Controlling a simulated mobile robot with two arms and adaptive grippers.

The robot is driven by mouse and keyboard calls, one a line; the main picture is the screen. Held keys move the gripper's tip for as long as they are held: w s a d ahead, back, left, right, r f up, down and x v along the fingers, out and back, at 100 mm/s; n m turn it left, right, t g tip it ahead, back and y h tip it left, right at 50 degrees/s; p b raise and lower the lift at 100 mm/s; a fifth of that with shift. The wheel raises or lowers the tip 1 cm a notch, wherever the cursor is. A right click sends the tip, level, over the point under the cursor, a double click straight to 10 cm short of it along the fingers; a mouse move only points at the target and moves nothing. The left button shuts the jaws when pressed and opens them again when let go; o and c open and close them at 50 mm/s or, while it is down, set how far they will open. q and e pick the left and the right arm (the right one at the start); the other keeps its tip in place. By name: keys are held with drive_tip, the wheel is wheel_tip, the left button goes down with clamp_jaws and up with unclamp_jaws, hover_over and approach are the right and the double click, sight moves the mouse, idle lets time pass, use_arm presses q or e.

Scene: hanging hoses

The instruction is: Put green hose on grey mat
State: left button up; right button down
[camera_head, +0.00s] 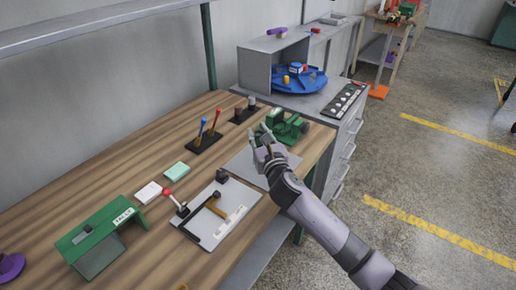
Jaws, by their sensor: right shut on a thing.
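My right gripper (264,140) is over the far right part of the wooden table, at the edge of the grey mat (242,163). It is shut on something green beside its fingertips. The fingers hide much of it, and I cannot make out a clear hose shape. A green vehicle-like object (289,127) with dark wheels stands just behind the gripper, and its outline merges with the green at the fingers. The grey mat lies flat and its visible part is bare. My left gripper is not in view.
A white board (222,213) with a black clamp, a red-knobbed lever (174,201) and a green box (107,238) stand nearer on the table. A screwdriver stand (206,140) is behind. A grey cabinet (315,97) with a blue turntable (300,82) adjoins the far end.

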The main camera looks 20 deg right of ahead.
sight(258, 145)
wheel_tip(258, 145, down, 4)
drive_tip(key=shift+r+b, duration=0.1)
drive_tip(key=shift+b, duration=0.45)
drive_tip(key=shift+f, duration=0.3)
drive_tip(key=c, duration=1.4)
unclamp_jaws()
drive_tip(key=shift+c, duration=0.2)
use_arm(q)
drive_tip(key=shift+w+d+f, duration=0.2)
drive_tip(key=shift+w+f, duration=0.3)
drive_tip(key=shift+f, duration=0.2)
use_arm(e)
drive_tip(key=shift+o, duration=0.2)
